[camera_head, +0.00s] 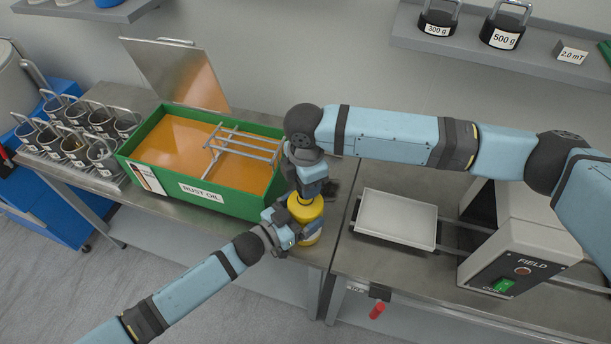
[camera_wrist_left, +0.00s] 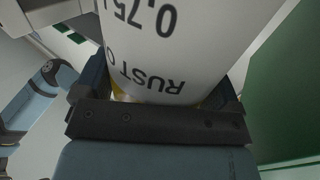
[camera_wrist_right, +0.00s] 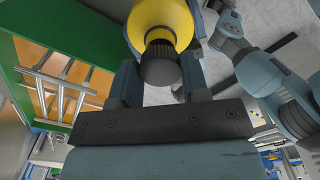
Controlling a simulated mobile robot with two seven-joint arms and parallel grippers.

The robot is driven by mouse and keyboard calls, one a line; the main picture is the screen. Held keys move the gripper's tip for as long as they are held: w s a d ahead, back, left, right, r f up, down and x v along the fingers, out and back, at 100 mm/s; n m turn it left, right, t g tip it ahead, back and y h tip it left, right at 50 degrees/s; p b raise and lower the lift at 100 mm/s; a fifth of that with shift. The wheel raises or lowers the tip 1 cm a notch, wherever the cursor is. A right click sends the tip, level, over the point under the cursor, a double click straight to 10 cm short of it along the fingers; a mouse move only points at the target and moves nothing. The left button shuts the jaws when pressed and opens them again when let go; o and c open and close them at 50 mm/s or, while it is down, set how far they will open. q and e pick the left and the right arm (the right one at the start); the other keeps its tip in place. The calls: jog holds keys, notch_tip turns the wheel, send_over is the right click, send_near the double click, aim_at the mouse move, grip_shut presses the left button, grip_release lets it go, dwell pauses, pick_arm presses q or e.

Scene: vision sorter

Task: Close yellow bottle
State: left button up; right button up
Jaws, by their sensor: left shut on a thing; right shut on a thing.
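My right gripper (camera_head: 309,186) comes down from above onto the bottle's top. In the right wrist view its fingers are shut on the black cap (camera_wrist_right: 160,64), which sits at the middle of the yellow top (camera_wrist_right: 160,22). Whether the cap is tight cannot be seen.
The green rust oil tub (camera_head: 200,192) with a metal rack (camera_head: 245,143) stands close to the left. Several metal cups (camera_head: 76,135) stand farther left. To the right are a pale tray (camera_head: 397,219) and the field device (camera_head: 520,250). My right arm spans above the right bench.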

dwell(0.4)
jog(key=shift+f, duration=0.85)
jog(key=shift+f, duration=0.55)
pick_arm(q)
jog(key=c, duration=0.4)
jog(key=shift+c, duration=0.2)
pick_arm(e)
jog(key=m, duration=0.9)
jog(key=shift+m, duration=0.4)
jog(key=o, duration=0.9)
